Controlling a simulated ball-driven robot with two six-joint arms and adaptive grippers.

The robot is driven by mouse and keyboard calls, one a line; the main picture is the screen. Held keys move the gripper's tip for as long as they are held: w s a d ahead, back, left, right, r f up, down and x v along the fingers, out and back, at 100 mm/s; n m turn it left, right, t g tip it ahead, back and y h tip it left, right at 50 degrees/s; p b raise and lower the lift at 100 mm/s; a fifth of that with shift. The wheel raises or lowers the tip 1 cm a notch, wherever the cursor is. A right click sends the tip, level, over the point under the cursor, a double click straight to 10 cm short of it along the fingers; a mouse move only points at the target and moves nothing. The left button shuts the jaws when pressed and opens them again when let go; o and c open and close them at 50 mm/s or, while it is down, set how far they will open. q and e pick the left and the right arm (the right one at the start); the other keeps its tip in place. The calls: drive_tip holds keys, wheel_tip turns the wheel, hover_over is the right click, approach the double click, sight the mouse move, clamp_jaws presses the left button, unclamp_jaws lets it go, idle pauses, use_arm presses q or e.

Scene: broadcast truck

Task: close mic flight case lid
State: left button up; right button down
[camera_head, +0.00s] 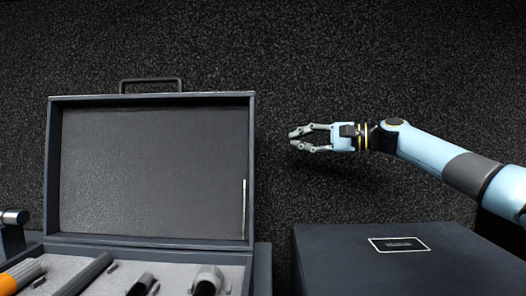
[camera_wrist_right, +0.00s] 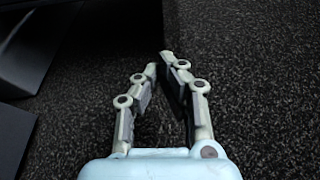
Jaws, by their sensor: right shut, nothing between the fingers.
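The mic flight case (camera_head: 150,262) stands open in the head view, its dark lid (camera_head: 150,170) raised upright at the back with a handle on its top edge. Several microphones, one of them with an orange part (camera_head: 20,277), lie in its grey lining. My right gripper (camera_head: 292,140) is to the right of the raised lid, apart from it, with its fingers pointing left. It is shut with nothing in it, and its fingers (camera_wrist_right: 160,65) also show in the right wrist view. My left gripper is not in view.
A dark closed box (camera_head: 400,265) with a label plate (camera_head: 398,244) stands to the right of the case, below my right arm. A silver cylindrical item (camera_head: 14,217) is at the left edge. A dark speckled wall (camera_head: 330,50) fills the background.

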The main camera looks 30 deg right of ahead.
use_arm(q)
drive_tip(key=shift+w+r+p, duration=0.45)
drive_tip(key=shift+p, duration=0.15)
use_arm(e)
drive_tip(key=w+a, duration=0.4)
drive_tip(key=a, duration=0.4)
drive_tip(key=shift+w+a, duration=0.15)
drive_tip(key=shift+w, duration=0.15)
